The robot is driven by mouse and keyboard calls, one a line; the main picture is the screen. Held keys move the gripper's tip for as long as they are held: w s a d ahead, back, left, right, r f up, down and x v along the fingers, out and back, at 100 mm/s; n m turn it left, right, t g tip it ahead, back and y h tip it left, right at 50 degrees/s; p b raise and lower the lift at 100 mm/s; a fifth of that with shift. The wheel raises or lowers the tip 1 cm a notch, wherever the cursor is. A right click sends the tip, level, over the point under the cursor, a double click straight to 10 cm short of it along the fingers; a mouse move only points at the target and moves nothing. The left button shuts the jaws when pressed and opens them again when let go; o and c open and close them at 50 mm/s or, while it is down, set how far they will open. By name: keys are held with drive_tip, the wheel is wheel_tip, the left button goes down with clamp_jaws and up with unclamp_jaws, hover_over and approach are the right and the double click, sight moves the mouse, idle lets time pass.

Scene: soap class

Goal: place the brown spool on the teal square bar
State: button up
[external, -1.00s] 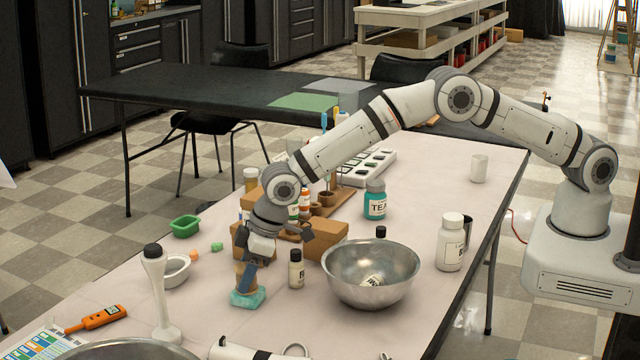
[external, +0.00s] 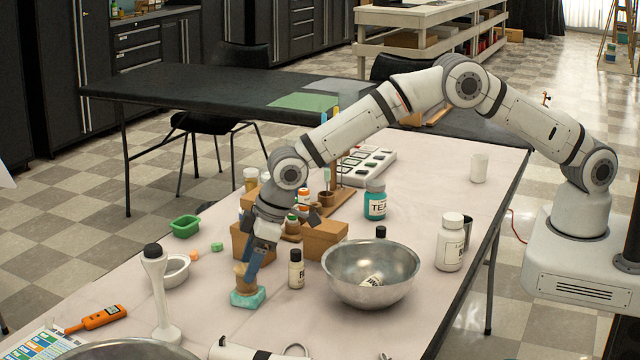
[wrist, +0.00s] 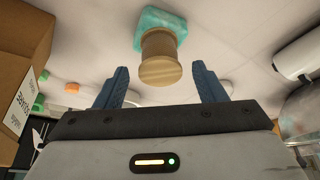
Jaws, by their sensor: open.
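The brown spool (external: 244,277) stands upright on the teal square bar (external: 248,299) on the pale table. In the wrist view the spool (wrist: 159,62) shows its round end towards me, with the teal bar (wrist: 160,20) behind it. My gripper (external: 250,268) is beside the spool in the external view, tilted. In the wrist view the two blue fingers of my gripper (wrist: 160,82) are apart, with nothing between their tips; the spool lies just beyond them, free of both.
A steel bowl (external: 370,285) and a small dark-capped bottle (external: 296,270) stand to the right. Cardboard boxes (external: 325,240) are behind my gripper. A white dish (external: 174,270) and a tall white dark-topped object (external: 158,300) are to the left.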

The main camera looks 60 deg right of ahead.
drive_tip(key=v, duration=0.8)
drive_tip(key=shift+r+b, duration=0.3)
drive_tip(key=shift+b, duration=0.05)
drive_tip(key=s+d+r+m+h, duration=0.1)
drive_tip(key=s+d+r, duration=0.3)
drive_tip(key=d, duration=0.6)
drive_tip(key=s+d+r+m, duration=0.1)
drive_tip(key=s+d+r, duration=0.3)
drive_tip(key=d, duration=0.5)
drive_tip(key=s+d+r+m+h, duration=0.1)
drive_tip(key=s+d+r+m, duration=0.3)
drive_tip(key=d, duration=0.6)
drive_tip(key=s+d, duration=0.7)
drive_tip(key=s, duration=0.4)
drive_tip(key=s+d+f+m+g, duration=0.1)
drive_tip(key=s+d, duration=0.7)
drive_tip(key=s, duration=0.3)
drive_tip(key=shift+s+d+h, duration=0.2)
drive_tip(key=shift+d+h, duration=0.1)
